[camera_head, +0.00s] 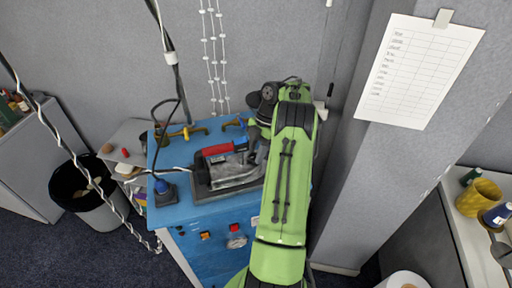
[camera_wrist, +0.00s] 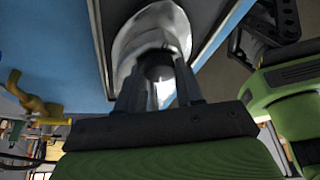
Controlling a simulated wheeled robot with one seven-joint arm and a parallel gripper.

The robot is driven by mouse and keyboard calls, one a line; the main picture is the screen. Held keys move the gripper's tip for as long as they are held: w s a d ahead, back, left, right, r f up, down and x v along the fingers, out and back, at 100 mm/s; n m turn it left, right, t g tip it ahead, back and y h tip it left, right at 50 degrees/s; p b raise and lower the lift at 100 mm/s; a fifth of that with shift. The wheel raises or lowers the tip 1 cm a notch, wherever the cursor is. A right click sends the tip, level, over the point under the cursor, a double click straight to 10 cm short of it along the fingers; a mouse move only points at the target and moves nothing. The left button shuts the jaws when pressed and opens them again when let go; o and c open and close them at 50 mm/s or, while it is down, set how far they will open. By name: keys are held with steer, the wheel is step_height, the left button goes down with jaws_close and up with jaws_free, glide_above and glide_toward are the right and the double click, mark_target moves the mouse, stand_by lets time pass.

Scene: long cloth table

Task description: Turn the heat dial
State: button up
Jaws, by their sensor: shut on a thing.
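A silver iron with a red handle (camera_head: 217,150) rests on a dark pad (camera_head: 203,192) on top of the blue worktop (camera_head: 182,215) in the head view. My gripper (camera_wrist: 158,88) is at the right end of the iron, reaching in from the right. In the wrist view its two dark fingers are closed around a small dark round knob (camera_wrist: 158,66) at the silver body (camera_wrist: 138,38) of the iron. The knob looks like the heat dial, but its markings do not show. In the head view my arm and gripper hide this end of the iron.
A red button (camera_head: 234,228) and a pale round knob (camera_head: 237,241) are on the front panel. A grey pillar (camera_head: 355,160) stands close right of my arm. Cords hang at left.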

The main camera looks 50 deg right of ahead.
steer(key=shift+n, duration=0.4)
steer(key=o, duration=1)
steer(key=shift+o, duration=0.2)
steer(key=shift+r, duration=0.1)
steer(key=v, duration=1.2)
steer(key=shift+w+p, duration=0.15)
steer(key=shift+p, duration=0.3)
